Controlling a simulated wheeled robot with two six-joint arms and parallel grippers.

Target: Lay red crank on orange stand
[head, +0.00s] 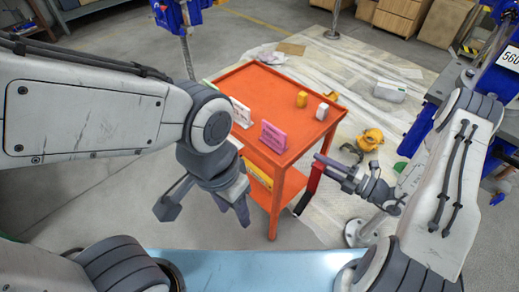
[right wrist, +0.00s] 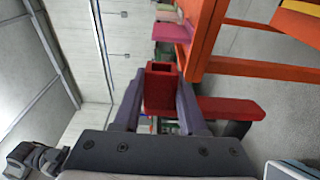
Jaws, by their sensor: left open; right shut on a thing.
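The red crank (head: 313,181) is held in my right gripper (head: 329,166), beside the right front of the orange stand (head: 272,97), below the level of its top. In the right wrist view the crank's red socket end (right wrist: 160,92) sits between the fingers, and its red arm reaches right to a dark grip. The stand's orange edge (right wrist: 204,40) is close above it there; whether they touch is unclear. My left gripper (head: 205,205) is open and empty, in front and left of the stand.
A yellow item (head: 370,140) lies on the floor sheet to the right. The top's middle is clear.

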